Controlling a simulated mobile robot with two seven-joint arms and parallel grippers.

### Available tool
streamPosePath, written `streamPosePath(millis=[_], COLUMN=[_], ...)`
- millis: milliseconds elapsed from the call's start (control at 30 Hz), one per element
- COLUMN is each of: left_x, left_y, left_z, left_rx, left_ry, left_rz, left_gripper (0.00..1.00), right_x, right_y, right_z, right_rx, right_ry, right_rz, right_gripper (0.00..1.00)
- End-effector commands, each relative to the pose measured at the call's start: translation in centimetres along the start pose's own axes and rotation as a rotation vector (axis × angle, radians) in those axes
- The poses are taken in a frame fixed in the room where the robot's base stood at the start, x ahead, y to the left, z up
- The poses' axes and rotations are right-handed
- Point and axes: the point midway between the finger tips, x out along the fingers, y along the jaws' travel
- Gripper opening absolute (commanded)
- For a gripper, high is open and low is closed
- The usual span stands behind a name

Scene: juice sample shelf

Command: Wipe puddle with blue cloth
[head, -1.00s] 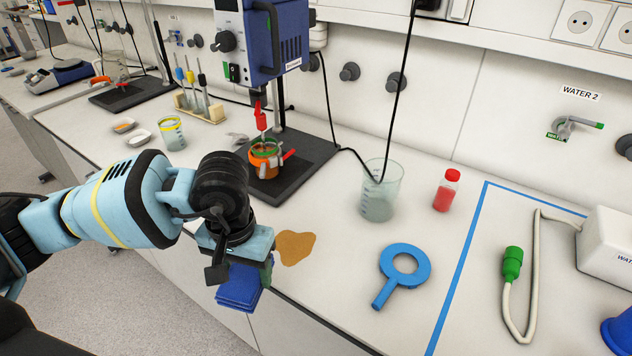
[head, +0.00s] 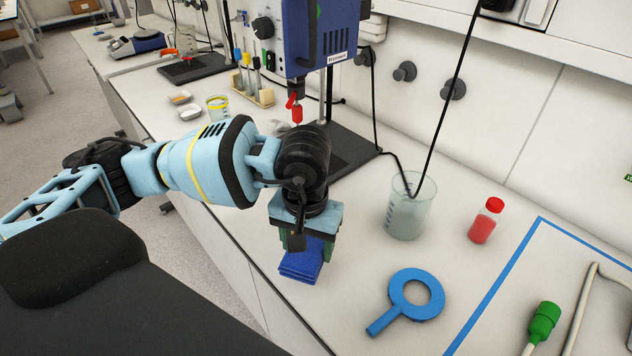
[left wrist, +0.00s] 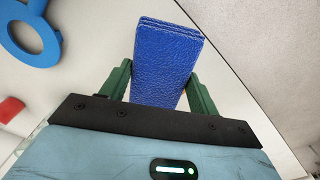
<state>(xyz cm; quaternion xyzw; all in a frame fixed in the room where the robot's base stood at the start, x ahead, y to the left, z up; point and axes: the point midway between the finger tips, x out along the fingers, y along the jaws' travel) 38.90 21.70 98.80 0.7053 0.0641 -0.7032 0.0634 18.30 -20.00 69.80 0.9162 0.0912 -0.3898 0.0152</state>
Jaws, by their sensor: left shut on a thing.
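The blue cloth (head: 300,268) is a folded, layered pad held in my left gripper (head: 304,247). In the left wrist view the cloth (left wrist: 168,60) sits between the two green fingers of the gripper (left wrist: 160,82), which is shut on it. The cloth is over the front part of the white bench, near its edge; whether it touches the surface I cannot tell. The brown puddle does not show in either view now; the gripper and cloth cover about the place where it lay. My right gripper is not in view.
A blue ring with a handle (head: 416,294) lies right of the cloth. Behind it stand a glass beaker (head: 408,212) with a cable over it and a red-capped bottle (head: 486,222). A stirrer stand (head: 352,150) is behind my arm. The bench's front edge is close.

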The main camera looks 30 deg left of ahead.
Motion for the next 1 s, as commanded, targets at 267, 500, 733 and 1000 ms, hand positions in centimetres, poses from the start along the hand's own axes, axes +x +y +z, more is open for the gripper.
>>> streamPosePath(millis=[267, 500, 733, 1000], left_x=[-0.9, -1.6, -2.2, -2.9], left_y=[-0.4, -0.9, -1.6, -2.6], left_z=[-3.2, -5.9, -8.2, -10.5], left_rx=[-0.598, -1.146, -1.67, -2.258], left_ry=[0.011, 0.014, 0.011, 0.004], left_rz=[0.001, 0.005, 0.008, 0.006], left_gripper=[0.43, 0.43, 0.43, 0.43], right_x=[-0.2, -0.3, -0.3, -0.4], right_y=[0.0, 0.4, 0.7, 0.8], right_z=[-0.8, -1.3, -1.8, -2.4], right_rx=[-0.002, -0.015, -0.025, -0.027], right_ry=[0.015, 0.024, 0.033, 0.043], right_rz=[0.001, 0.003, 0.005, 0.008], right_gripper=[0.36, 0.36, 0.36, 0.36])
